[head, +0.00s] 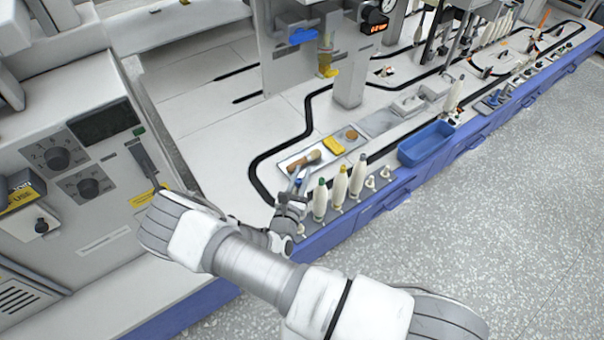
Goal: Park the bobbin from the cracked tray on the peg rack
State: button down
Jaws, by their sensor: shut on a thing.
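My gripper (291,203) is at the left end of the peg rack (330,226), at the front edge of the bench. It is shut on a slim, pale thing with a blue part, which seems to be the bobbin (300,178); the fingers hide much of it. Three white bobbins stand upright on the rack: one with a green top (320,201), one with a yellow top (340,188) and one with a grey-blue top (358,175). Bare pegs (371,183) show to their right. A pale tray (284,166) lies just behind the gripper; no crack can be made out.
A brown-handled brush (304,160) and a yellow block (334,146) lie behind the rack. A blue bin (426,144) stands to the right along the edge. A control panel (75,175) rises on the left, and a grey post (349,80) stands behind.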

jog(key=shift+f+b, duration=1.95)
jog(key=shift+f, duration=0.45)
jog(key=shift+s+p, duration=0.1)
jog(key=shift+p, duration=0.3)
jog(key=shift+f+b, duration=0.5)
jog(key=shift+f, duration=0.15)
jog(key=c, duration=1)
grip_release()
jog(key=shift+p+v, duration=1.1)
jog(key=shift+v, duration=4.4)
jog(key=shift+r, duration=0.15)
